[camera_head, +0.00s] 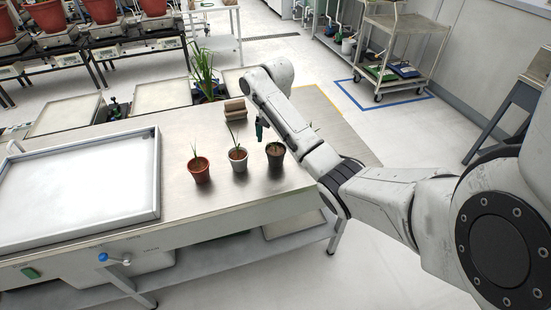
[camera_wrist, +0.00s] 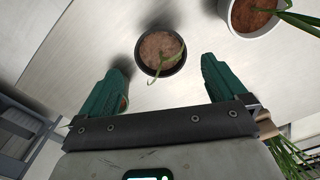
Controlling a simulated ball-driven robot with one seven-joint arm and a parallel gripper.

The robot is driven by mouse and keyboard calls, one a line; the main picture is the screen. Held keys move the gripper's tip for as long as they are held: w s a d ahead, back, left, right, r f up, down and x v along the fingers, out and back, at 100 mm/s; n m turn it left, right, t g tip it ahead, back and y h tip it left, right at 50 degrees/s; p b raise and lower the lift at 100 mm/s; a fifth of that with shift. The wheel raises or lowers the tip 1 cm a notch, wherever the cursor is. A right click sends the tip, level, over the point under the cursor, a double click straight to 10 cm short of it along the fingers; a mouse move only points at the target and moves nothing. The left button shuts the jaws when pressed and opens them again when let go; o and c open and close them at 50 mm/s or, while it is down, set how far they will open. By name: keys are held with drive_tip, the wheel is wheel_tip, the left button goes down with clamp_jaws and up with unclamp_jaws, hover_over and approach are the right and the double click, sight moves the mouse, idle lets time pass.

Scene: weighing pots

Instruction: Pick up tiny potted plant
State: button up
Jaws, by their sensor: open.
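Three small potted plants stand in a row on the metal table: a terracotta pot (camera_head: 200,170) on the left, a white pot (camera_head: 238,160) in the middle and a dark grey pot (camera_head: 275,155) on the right. My gripper (camera_head: 259,130) is above the table, close to the dark pot. In the wrist view my gripper (camera_wrist: 160,88) is open, its green fingers spread apart. The dark pot (camera_wrist: 160,54) with a thin bent sprout lies ahead, between the lines of the fingers. The white pot (camera_wrist: 252,17) is at the upper right, outside the fingers.
A large white tray (camera_head: 80,228) fills the table's left side. The table's right edge is close to the dark pot. A cart (camera_head: 397,60) stands far behind on the floor.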

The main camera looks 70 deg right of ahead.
sight(276, 151)
drive_tip(key=shift+a+f, duration=0.1)
drive_tip(key=shift+f, duration=3.75)
drive_tip(key=shift+c, duration=0.5)
drive_tip(key=c, duration=1)
drive_tip(key=shift+r, duration=0.1)
